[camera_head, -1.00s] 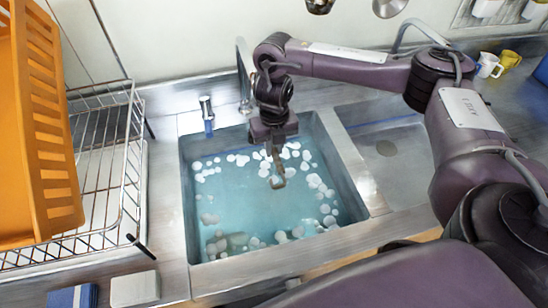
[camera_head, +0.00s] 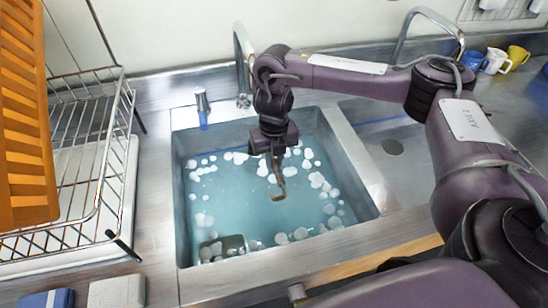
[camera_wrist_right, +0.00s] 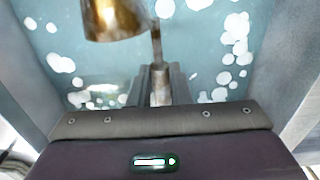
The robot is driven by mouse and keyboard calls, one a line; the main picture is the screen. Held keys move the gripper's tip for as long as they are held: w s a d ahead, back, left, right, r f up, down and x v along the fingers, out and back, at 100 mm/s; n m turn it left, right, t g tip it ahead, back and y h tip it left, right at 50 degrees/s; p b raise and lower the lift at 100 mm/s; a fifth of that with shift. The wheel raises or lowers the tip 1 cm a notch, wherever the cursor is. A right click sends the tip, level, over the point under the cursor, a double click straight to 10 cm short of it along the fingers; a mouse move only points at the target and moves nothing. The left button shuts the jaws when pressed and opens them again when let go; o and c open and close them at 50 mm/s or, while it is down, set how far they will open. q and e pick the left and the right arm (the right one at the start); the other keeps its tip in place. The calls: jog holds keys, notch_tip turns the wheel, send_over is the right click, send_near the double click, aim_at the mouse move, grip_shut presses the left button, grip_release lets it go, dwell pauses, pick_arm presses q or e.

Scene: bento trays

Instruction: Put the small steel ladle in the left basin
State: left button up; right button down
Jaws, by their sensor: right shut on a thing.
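The small ladle (camera_head: 279,190) hangs below my right gripper (camera_head: 275,158), over the left basin (camera_head: 360,185). It looks brownish metal in the head view. In the right wrist view its bowl (camera_wrist_right: 115,18) is at the top and its handle (camera_wrist_right: 157,50) runs down between the fingers of my right gripper (camera_wrist_right: 160,82), which is shut on it. The left basin holds bluish water with white foam patches. Whether the ladle touches the water is unclear. My left gripper is out of view.
A dark object (camera_head: 222,247) lies in the basin's near left part. A tall faucet (camera_head: 243,65) stands behind the basin. A wire rack (camera_head: 118,160) with an orange crate (camera_head: 25,130) is at left. The right basin (camera_head: 410,170) looks empty. Mugs (camera_head: 497,62) stand at back right.

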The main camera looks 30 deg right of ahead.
aim_at(274, 161)
jog(key=c, duration=1.3)
grip_release()
jog(key=shift+o, duration=0.2)
notch_tip(274, 161, up, 8)
jog(key=shift+f+p, duration=0.1)
jog(key=shift+p, duration=1.15)
jog(key=shift+s, duration=0.1)
